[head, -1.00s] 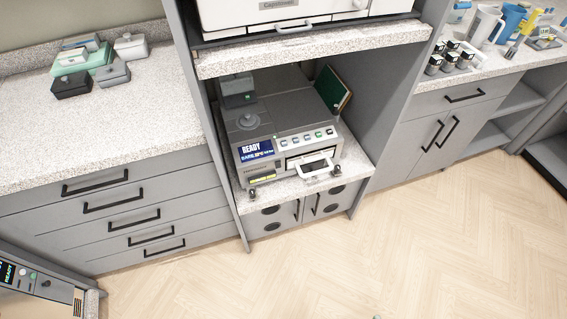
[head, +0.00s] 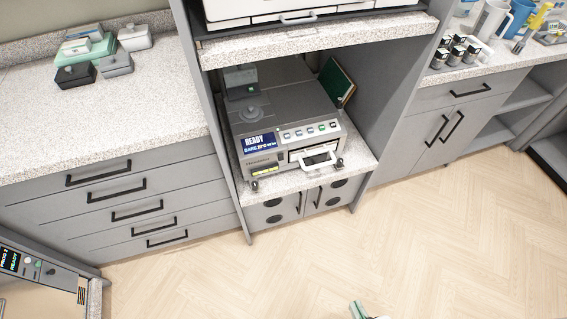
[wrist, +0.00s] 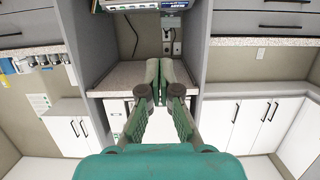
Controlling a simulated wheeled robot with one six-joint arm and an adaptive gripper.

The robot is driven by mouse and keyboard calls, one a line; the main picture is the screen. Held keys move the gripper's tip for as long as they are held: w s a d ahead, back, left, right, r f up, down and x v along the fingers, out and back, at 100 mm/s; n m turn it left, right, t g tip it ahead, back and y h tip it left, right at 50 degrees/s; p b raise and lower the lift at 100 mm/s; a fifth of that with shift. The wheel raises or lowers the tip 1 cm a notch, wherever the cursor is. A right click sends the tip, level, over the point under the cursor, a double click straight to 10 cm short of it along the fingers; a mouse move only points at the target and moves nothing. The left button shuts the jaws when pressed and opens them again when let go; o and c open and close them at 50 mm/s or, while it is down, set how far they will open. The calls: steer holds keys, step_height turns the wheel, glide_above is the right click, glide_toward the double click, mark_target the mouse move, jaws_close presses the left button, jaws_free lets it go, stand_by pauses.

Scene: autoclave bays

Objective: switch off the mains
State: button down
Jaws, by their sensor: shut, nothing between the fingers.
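My gripper (wrist: 160,75) is shut and empty in the wrist view, its green fingers together in front of a bay with a speckled shelf. A small wall fitting (wrist: 176,48), perhaps a socket or switch, shows beyond the fingertips, with a cable beside it. The gripper is apart from it; its switch position is too small to read. A benchtop unit (head: 285,130) in the head view sits in a bay, its blue screen (head: 261,143) reading READY. It has a row of small buttons and a white front handle. No mains switch is clearly identifiable on it.
A speckled counter (head: 150,110) with drawers stands left of the bay, bearing several small boxes (head: 75,75). An upper shelf (head: 320,38) overhangs the unit. Another screened device (head: 30,268) is at lower left.

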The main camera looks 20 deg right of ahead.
steer(key=w+f, duration=0.6)
steer(key=w, duration=0.3)
steer(key=w+f, duration=0.6)
steer(key=w, duration=0.3)
steer(key=w+f+t, duration=0.1)
steer(key=w+f, duration=0.1)
steer(key=w, duration=1.8)
steer(key=shift+d, duration=0.1)
glide_toward(282, 159)
steer(key=w, duration=0.4)
steer(key=w+f, duration=0.1)
steer(key=w, duration=0.2)
steer(key=shift+f, duration=0.1)
